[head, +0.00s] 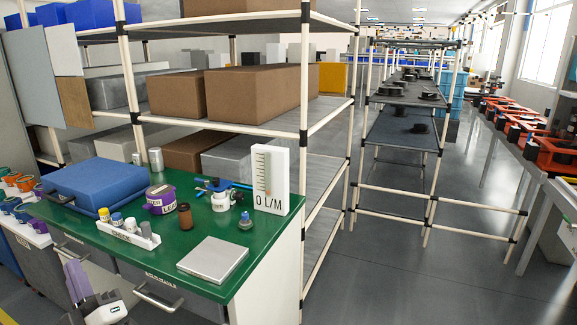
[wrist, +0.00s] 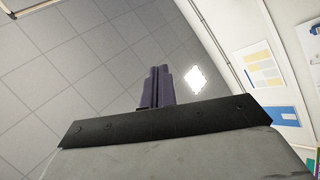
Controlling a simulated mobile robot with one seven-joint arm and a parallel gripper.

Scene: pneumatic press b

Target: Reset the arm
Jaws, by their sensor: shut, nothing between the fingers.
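My gripper (head: 77,281) shows at the lower left of the head view, in front of the drawers of the green-topped bench (head: 205,268). Its purple fingers point upward and sit below the bench top's front edge, apart from everything on it. In the wrist view the two purple fingers of my gripper (wrist: 157,86) stand close together, with nothing between them. Beyond them the wrist view shows a tiled ceiling (wrist: 60,60) with a bright light panel.
The bench carries a blue case (head: 97,187), a flowmeter panel (head: 271,178), a silver plate (head: 213,259) and several small bottles. Drawer handles (head: 158,297) stick out near my gripper. Shelves (head: 225,25) with boxes stand behind. Open floor (head: 400,270) lies to the right.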

